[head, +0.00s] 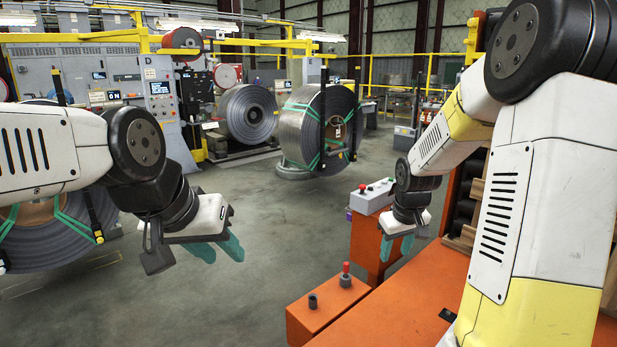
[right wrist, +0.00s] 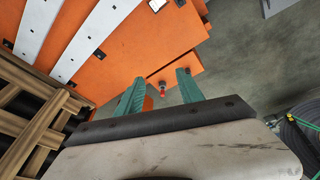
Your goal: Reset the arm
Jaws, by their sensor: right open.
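My left gripper (head: 218,251) hangs over the open grey floor in the left half of the head view. Its two teal fingers are apart with nothing between them. My right gripper (head: 396,246) points down near the orange control stand in the head view. Its teal fingers also show in the right wrist view (right wrist: 160,84), apart and empty. My right arm bends down from the upper right; my left arm reaches in from the left edge. Part of the left gripper's body is hidden by its wrist.
An orange stand (head: 372,240) with a grey button box (head: 371,196) is close to my right gripper. A lower orange box (head: 328,306) has a red button (head: 346,275). A strapped steel coil (head: 303,130) stands behind. The middle floor (head: 270,225) is clear.

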